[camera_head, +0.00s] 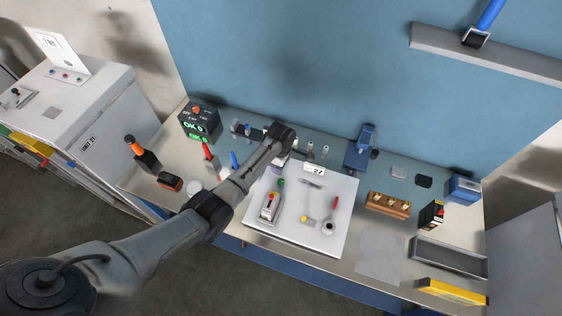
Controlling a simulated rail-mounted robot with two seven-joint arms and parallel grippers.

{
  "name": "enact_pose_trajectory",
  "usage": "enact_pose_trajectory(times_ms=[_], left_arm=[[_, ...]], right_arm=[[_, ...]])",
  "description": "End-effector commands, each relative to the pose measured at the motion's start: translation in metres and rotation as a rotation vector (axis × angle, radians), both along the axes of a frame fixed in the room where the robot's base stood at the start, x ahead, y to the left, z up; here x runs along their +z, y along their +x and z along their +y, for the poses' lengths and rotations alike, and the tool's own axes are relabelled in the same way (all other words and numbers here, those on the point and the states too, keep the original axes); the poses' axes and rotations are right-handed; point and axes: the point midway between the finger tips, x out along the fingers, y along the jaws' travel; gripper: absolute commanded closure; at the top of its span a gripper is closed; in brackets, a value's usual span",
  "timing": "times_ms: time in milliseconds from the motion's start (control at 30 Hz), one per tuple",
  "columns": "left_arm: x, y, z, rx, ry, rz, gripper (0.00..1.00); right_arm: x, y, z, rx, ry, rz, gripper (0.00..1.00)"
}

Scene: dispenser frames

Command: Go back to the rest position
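My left arm comes in from the lower left and reaches over the workbench (380,250) to the back edge of a white board (322,244). Its wrist is bent above the back of the board, beside a small card marked 27 (314,168). My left gripper (284,158) is mostly hidden below the wrist, so its fingers and anything between them cannot be made out. A small purple item (277,169) shows close to it; I cannot tell whether they touch. My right gripper is not in view.
On the board lie a grey device (270,207), a red-handled tool (336,203) and small parts. A black OK display (199,122) and an orange-topped tool (132,143) stand left. A wooden block (388,205), a grey tray (449,257) and a yellow bin (452,291) are right.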

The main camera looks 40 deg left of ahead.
Motion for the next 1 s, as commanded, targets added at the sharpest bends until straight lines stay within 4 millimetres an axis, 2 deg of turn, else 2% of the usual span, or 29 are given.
enact_pose_trajectory(times_ms=[200, 767, 867, 1000], left_arm=[[0.0059, -0.0003, 0.0001, 0.0, 0.0, 0.0, 0.42], [0.0059, -0.0003, -0.0001, -0.012, 0.0, 0.0, 0.42], [0.0058, -0.0003, -0.0001, -0.084, 0.0, 0.0, 0.42], [0.0058, -0.0005, 0.0, -0.33, 0.001, 0.001, 0.42]], right_arm=[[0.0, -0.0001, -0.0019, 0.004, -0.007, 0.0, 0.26], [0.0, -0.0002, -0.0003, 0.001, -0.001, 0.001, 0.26], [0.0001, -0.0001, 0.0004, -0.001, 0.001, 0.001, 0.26], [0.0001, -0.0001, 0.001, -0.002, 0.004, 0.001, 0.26]])
